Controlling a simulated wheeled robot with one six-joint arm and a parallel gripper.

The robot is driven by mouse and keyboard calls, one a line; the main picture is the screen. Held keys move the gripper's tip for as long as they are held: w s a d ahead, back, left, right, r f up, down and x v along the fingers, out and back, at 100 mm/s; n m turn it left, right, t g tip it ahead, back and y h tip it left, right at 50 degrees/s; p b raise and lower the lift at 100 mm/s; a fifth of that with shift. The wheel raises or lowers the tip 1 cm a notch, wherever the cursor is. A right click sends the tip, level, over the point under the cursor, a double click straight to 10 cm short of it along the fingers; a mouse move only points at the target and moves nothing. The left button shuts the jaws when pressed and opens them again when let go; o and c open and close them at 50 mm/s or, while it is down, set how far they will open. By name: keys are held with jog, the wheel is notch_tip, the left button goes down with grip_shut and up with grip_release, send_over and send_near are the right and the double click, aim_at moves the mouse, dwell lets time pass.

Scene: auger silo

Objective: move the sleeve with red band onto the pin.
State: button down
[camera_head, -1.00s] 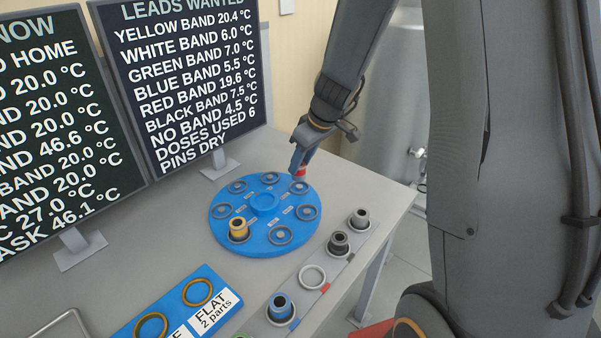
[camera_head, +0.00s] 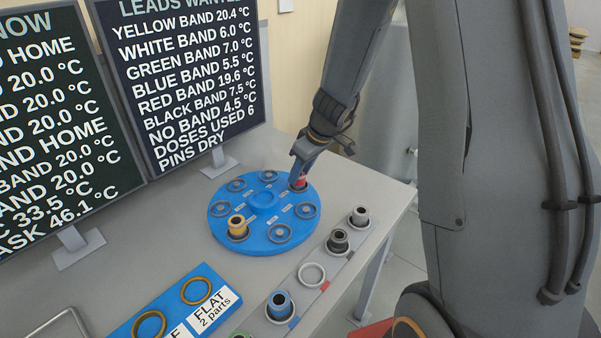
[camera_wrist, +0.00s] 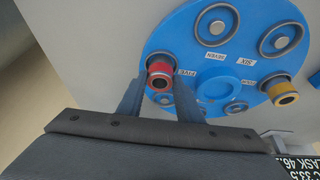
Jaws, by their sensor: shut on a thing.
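The sleeve with red band (camera_head: 301,181) is at the far right ring of the round blue plate (camera_head: 230,246). It also shows in the wrist view (camera_wrist: 160,70), upright, with its dark open bore facing the camera. My gripper (camera_head: 298,180) is shut on this sleeve, with one finger on each side of it in the wrist view (camera_wrist: 161,84). The sleeve sits low over its ring position. The pin there is hidden by the sleeve and fingers, so I cannot tell how far down the sleeve is on it.
A yellow-banded sleeve (camera_head: 237,227) stands on the blue plate; its other visible rings are empty. A grey rack (camera_head: 318,259) in front holds blue, black and plain sleeves, with an empty place by a red mark. A blue tray (camera_head: 171,322) and two monitors (camera_head: 185,75) stand left.

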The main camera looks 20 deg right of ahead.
jog(key=shift+s+f+b, duration=0.25)
jog(key=shift+f+b, duration=0.3)
jog(key=shift+f, duration=0.15)
jog(key=c, duration=1.6)
grip_release()
jog(key=o, duration=0.3)
jog(key=shift+w, duration=0.15)
jog(key=shift+o, duration=0.2)
jog(key=shift+r, duration=0.1)
jog(key=shift+r+p, duration=0.2)
jog(key=shift+p, duration=0.1)
jog(key=shift+r+p, duration=0.5)
jog(key=shift+p, duration=0.25)
jog(key=b+v, duration=0.2)
jog(key=v, duration=1)
jog(key=s+a+f+m+g+h, duration=0.1)
jog(key=s+f+m, duration=0.2)
jog(key=s, duration=0.5)
jog(key=s+a+f+m+g+h, duration=0.1)
jog(key=s+a+f+m, duration=0.1)
jog(key=s, duration=0.7)
jog(key=shift+s+f+m+h, duration=0.2)
jog(key=shift+f+m+h, duration=0.1)
jog(key=shift+f+m, duration=0.5)
